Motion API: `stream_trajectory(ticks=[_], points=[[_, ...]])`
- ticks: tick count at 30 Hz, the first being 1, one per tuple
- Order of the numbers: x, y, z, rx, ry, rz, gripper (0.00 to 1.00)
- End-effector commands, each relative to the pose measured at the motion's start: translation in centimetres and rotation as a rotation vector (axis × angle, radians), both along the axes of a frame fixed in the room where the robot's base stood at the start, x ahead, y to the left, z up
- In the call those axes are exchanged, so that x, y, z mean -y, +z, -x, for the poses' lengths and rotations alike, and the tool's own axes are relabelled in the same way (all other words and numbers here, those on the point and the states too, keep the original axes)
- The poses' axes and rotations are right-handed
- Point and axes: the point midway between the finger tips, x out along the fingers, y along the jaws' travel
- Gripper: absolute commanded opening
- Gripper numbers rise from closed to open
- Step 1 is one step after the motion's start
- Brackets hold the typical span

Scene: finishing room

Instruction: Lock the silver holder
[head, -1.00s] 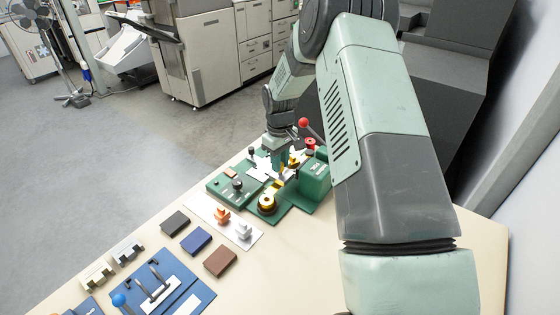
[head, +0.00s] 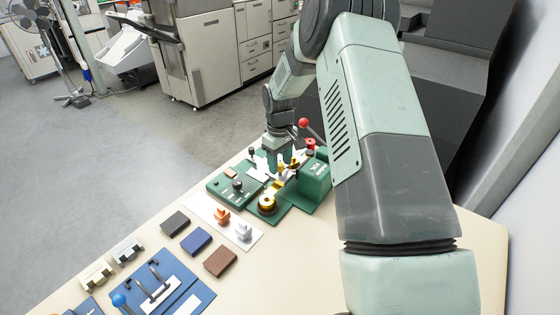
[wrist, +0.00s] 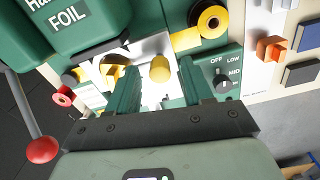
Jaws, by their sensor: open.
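The green hot-foil press (head: 314,180) stands on the table and also shows in the wrist view (wrist: 75,20). A pale silver-white part, likely the silver holder (wrist: 153,45), sits at the press, partly hidden by my fingers in the wrist view. A yellow knob (wrist: 160,68) stands in front of it, between my fingers. My gripper (wrist: 157,76) is open, with one green finger on each side of the knob and visible gaps. In the head view my gripper (head: 278,152) is over the press bed. Whether the holder is locked cannot be told.
A red-knobbed lever (wrist: 40,148) sticks out beside the press. A gold foil roll (wrist: 211,20) and a dial (wrist: 223,83) are close by. On a white sheet stand an orange piece (head: 222,214) and a whitish piece (head: 243,231). Several coloured blocks and a blue fixture (head: 165,285) lie nearer.

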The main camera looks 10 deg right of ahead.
Motion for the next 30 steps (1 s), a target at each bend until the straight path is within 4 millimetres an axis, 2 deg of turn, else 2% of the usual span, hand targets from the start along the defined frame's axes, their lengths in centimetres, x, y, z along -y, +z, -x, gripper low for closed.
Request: stream_trajectory(ticks=[5, 12, 16, 21, 30], points=[[0.0, 2.5, -0.1, 0.004, -0.001, -0.001, 0.51], [0.0, 7.4, -0.1, 0.006, -0.001, -0.001, 0.51], [0.0, 9.4, -0.1, 0.004, 0.0, 0.0, 0.51], [0.0, 10.6, 0.0, 0.001, 0.0, 0.0, 0.51], [0.0, 10.7, 0.0, 0.001, 0.0, 0.0, 0.51]])
